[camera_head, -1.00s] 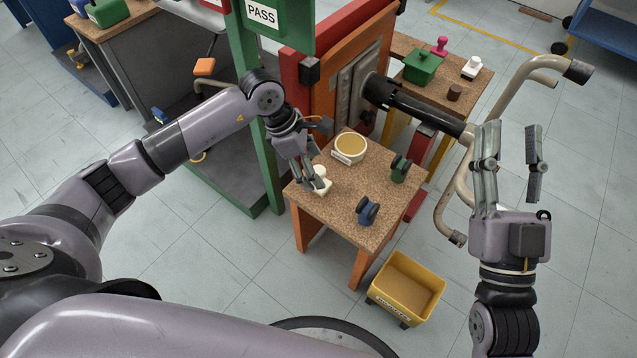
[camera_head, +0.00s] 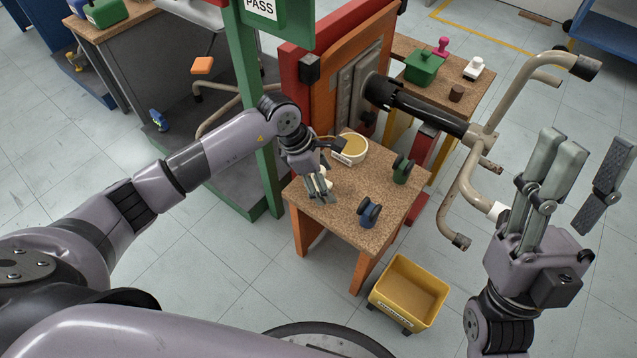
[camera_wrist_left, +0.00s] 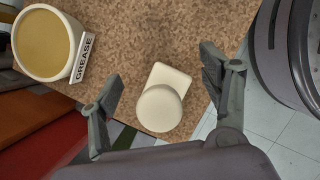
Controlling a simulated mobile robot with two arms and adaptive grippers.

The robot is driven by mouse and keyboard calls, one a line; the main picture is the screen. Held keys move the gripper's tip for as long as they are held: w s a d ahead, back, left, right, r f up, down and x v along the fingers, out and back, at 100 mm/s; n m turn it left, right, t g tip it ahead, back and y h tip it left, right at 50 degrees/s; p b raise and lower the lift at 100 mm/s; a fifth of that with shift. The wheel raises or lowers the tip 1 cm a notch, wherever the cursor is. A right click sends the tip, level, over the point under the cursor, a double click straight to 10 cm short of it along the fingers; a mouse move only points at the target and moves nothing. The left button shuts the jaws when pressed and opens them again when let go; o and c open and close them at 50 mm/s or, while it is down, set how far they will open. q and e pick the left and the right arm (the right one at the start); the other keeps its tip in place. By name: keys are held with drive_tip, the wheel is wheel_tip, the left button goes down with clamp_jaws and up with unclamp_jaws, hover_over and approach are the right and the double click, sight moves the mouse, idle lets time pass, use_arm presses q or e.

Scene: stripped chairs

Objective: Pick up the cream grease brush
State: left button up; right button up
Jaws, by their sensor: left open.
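The cream grease brush (camera_wrist_left: 160,98) stands on the speckled small table (camera_wrist_left: 150,30), with a round knob and a flat rectangular base. In the head view the brush (camera_head: 323,174) is mostly hidden by my left gripper (camera_head: 321,199). My left gripper (camera_wrist_left: 161,84) is open above the brush, with one finger on each side of it in the wrist view and visible gaps between. My right gripper (camera_head: 589,165) is open and empty at the right, away from the table.
A cream grease tub (camera_head: 353,147), a blue wheel-like item (camera_head: 369,212) and a green one (camera_head: 402,169) share the table. A yellow bin (camera_head: 410,291) is on the floor in front. A tan tubular frame (camera_head: 480,130) stands near my right gripper.

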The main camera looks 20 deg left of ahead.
use_arm(q)
drive_tip(key=shift+c, duration=0.2)
drive_tip(key=c, duration=1.4)
